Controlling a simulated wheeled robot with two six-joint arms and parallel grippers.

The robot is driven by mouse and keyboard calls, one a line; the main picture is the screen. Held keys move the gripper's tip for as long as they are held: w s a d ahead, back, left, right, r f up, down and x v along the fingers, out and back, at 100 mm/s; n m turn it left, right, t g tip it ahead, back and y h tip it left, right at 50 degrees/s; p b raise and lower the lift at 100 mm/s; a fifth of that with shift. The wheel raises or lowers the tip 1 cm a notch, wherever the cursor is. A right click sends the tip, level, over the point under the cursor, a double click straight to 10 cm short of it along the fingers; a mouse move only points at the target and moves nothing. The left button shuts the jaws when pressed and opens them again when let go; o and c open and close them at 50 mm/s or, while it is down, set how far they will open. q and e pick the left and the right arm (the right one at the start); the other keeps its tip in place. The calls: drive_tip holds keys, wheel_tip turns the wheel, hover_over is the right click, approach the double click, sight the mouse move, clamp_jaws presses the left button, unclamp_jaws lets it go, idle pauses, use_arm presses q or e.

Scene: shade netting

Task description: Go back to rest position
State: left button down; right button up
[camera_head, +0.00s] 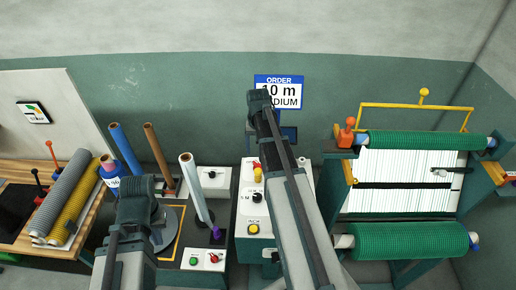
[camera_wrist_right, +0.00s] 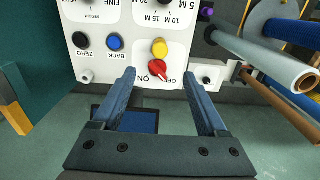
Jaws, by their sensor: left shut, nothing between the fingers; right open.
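My right gripper (camera_wrist_right: 165,90) shows in the right wrist view with its two blue-grey fingers apart and nothing between them. Past the fingertips is a white control panel (camera_wrist_right: 125,20), seen upside down, with a red knob (camera_wrist_right: 158,69) and a yellow button (camera_wrist_right: 160,47). The panel also shows in the head view (camera_head: 250,200), partly covered by my right arm, which reaches up across the middle. My left arm rises at the lower left; its gripper cannot be made out, and neither can the right gripper in that view.
A wooden bench (camera_head: 62,245) with grey and yellow rolls stands at left. Upright blue (camera_head: 128,150), brown (camera_head: 158,155) and silver (camera_head: 196,190) rolls stand near my left arm. A frame with green netting rolls (camera_head: 410,242) stands at right. An order sign (camera_head: 290,84) hangs on the wall.

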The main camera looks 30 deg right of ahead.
drive_tip(key=shift+r, duration=0.3)
idle(0.4)
drive_tip(key=s+a+f+n+b, duration=0.3)
drive_tip(key=s+a+f+b, duration=0.2)
drive_tip(key=a, duration=0.5)
drive_tip(key=s+a+f+n+b, duration=0.3)
drive_tip(key=s+a+f+b, duration=0.3)
drive_tip(key=a+f+b, duration=0.2)
drive_tip(key=s+a+f+n+h+b, duration=0.1)
drive_tip(key=s+a+f+n+b, duration=0.3)
drive_tip(key=a+f+b, duration=0.3)
drive_tip(key=s+a, duration=0.1)
drive_tip(key=a, duration=0.4)
drive_tip(key=shift+s+a+f+b, duration=0.25)
drive_tip(key=shift+f+b, duration=0.05)
